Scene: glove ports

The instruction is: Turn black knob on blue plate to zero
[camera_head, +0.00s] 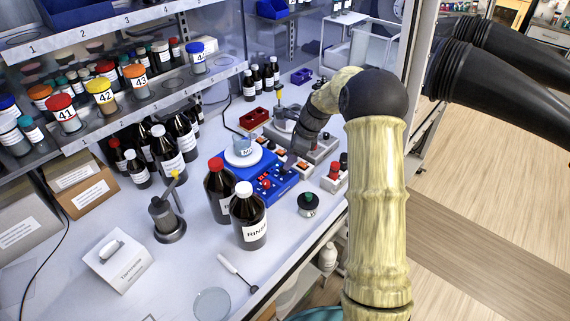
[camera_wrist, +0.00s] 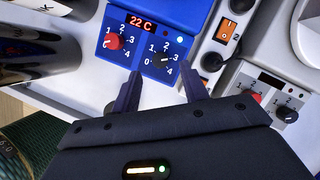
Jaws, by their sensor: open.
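Numbers from 0 to 4 stand around the black knob. My gripper partly hides the panel in the head view.
A grey device (camera_wrist: 270,85) with a red and a black knob stands right of the blue plate. An orange switch (camera_wrist: 226,28) lies between them. Brown bottles (camera_head: 249,215) stand left of the plate. A small green-topped jar (camera_head: 308,204) stands in front.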

